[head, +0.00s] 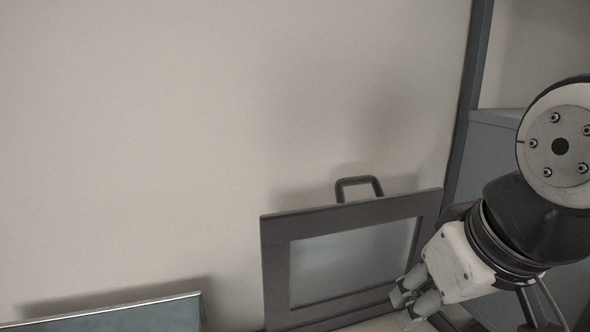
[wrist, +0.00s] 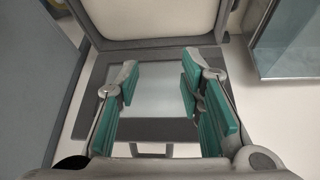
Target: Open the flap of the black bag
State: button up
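The black bag (head: 274,260) looks like a dark, stiff frame around a grey panel, with a dark handle on top, leaning near the wall. It also shows in the wrist view (wrist: 88,105), upside down. A pale panel with a dark rim, seemingly the flap (wrist: 155,18), meets the frame along its lower edge and looks folded outward; only a strip shows in the head view (head: 375,323). My gripper (head: 410,297) is in front of the bag's lower right corner. In the wrist view its green-padded fingers (wrist: 160,92) are spread, with nothing between them. Contact cannot be told.
A glass-like panel with a bright edge (head: 120,318) stands at the lower left, also in the wrist view (wrist: 288,40). A grey cabinet (head: 488,150) and a dark upright post (head: 468,90) are at the right. Bare wall rises behind the bag.

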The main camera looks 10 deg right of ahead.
jog(key=w+r+n+g, duration=0.2)
jog(key=w+r+n, duration=0.7)
jog(key=w+r, duration=0.35)
jog(key=n+g+p, duration=0.1)
jog(key=n+p, duration=0.1)
jog(key=n, duration=0.8)
send_near(359, 178)
jog(key=p+x, duration=0.1)
jog(key=x, duration=0.7)
jog(key=shift+w+f+p, duration=0.2)
jog(key=shift+f+p, duration=0.05)
jog(key=shift+p, duration=0.15)
grip_shut()
